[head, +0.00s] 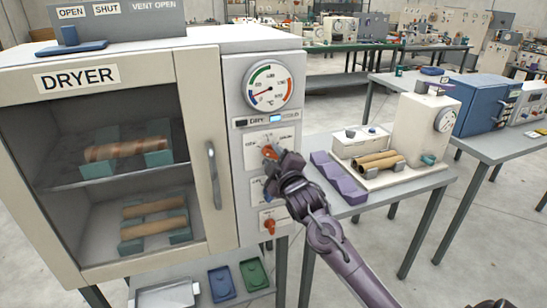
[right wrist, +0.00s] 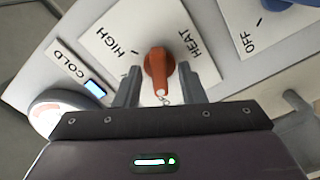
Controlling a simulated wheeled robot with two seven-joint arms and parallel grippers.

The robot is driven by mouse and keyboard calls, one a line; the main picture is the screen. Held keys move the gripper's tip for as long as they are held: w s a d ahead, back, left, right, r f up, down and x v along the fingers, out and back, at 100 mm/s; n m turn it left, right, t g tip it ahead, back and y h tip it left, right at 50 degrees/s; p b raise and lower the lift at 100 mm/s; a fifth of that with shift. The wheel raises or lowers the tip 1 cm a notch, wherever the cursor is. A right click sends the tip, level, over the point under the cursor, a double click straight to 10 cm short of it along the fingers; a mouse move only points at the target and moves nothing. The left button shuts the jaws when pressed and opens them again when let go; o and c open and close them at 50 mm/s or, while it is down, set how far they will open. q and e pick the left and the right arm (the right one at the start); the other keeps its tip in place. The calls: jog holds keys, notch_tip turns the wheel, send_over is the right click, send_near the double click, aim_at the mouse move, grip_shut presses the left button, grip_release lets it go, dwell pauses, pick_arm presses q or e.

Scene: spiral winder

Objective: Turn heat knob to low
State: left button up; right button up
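The heat knob is orange-red and sits on a white plate on the dryer's (head: 90,76) front panel, in the head view (head: 269,151) and the right wrist view (right wrist: 159,68). HIGH and HEAT are readable on its plate in the wrist view; the low mark is not readable. A pale spot shows on the knob's end nearest the wrist camera. My right gripper (head: 273,157) is at the knob. In the wrist view its two fingers (right wrist: 158,72) stand on either side of the knob, with gaps between. My left gripper is out of view.
A round gauge (head: 269,86) and a lit blue COLD lamp (head: 290,117) are above the knob. A blue knob, partly hidden by my arm, and a lower orange knob (head: 270,225) are below. The dryer door handle (head: 214,175) is to the left. A purple rack (head: 338,178) stands to the right.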

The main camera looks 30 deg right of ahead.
grip_shut()
jog(key=shift+m, duration=0.3)
jog(key=shift+r+m+p, duration=0.1)
jog(key=shift+m+p, duration=0.75)
jog(key=shift+m, duration=0.35)
jog(key=m+p, duration=0.1)
jog(key=m, duration=0.2)
jog(key=shift+m+p, duration=0.3)
jog(key=shift+p, duration=0.05)
jog(key=m+p, duration=0.2)
jog(key=m, duration=0.3)
jog(key=shift+m, duration=0.3)
